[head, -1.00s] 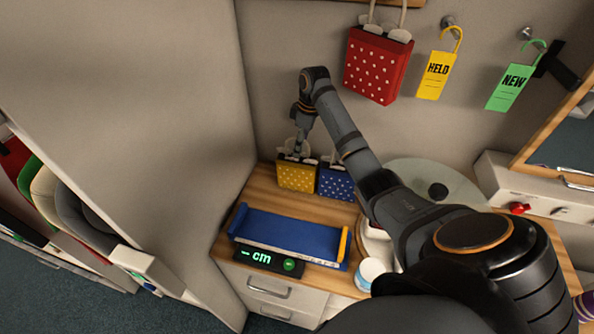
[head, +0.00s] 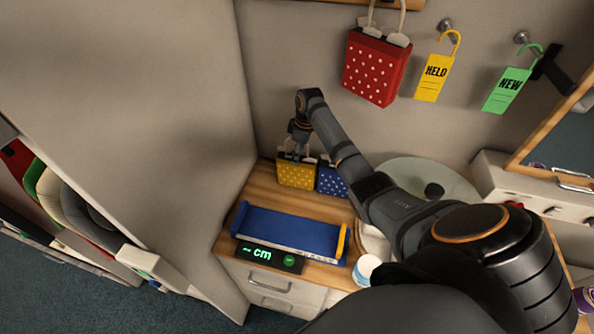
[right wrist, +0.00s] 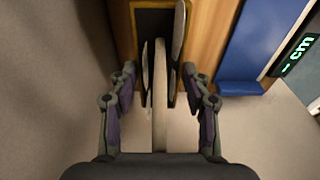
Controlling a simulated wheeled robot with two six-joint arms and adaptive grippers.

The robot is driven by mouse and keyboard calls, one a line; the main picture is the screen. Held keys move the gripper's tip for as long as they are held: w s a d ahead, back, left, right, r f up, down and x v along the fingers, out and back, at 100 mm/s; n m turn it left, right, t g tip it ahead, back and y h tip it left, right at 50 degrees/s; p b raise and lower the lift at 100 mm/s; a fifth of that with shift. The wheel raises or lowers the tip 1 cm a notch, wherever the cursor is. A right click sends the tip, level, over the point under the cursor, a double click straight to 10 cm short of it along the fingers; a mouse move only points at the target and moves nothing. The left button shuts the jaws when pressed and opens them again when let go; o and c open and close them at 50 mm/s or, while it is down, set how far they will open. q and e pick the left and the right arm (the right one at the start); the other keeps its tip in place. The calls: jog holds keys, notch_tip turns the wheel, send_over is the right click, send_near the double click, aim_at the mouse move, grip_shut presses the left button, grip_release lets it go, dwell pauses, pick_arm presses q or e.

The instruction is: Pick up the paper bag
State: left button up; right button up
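A yellow dotted paper bag (head: 296,176) stands upright at the back left of the wooden worktop. A blue dotted bag (head: 332,181) stands close to its right. A red dotted bag (head: 376,68) hangs on the wall. My right gripper (head: 298,153) points down just above the yellow bag. In the right wrist view, my right gripper (right wrist: 161,95) is open, with its fingers apart on either side of the bag's pale handles (right wrist: 160,85). The bag's open top (right wrist: 155,22) shows dark inside. My left gripper is not in view.
A blue measuring tray (head: 290,235) with a display (head: 268,256) lies in front of the bags. A white tub (head: 366,268) is at its right. A tall panel (head: 150,120) borders the left. Yellow (head: 436,75) and green (head: 508,90) tags hang on the wall.

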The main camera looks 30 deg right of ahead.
grip_shut()
